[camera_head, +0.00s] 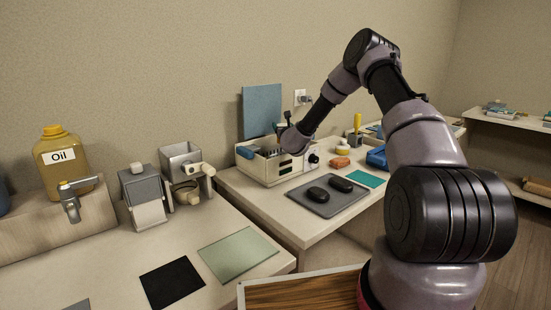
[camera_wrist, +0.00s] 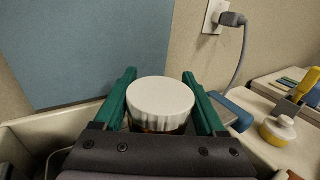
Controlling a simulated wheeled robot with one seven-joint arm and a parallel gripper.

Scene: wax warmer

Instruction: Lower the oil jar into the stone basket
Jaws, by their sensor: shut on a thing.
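A small jar with a white lid (camera_wrist: 160,97) and a dark amber body sits between the green fingers of my gripper (camera_wrist: 160,108) in the wrist view. The fingers press on both sides of it. In the head view my gripper (camera_head: 285,132) is over the cream warmer box (camera_head: 284,170) with a dial, and the jar is mostly hidden there. Blue handle-like parts show at the box, one at its left end (camera_head: 245,152). I cannot make out the stone basket clearly, nor whether the jar's bottom touches anything.
A blue panel (camera_head: 262,110) stands against the wall behind the box. A grey mat (camera_head: 325,198) with two dark stones lies in front. A yellow-handled tool (camera_wrist: 305,85) and a yellow-and-white container (camera_wrist: 278,130) are to the right. A large oil jug (camera_head: 62,165) stands far left.

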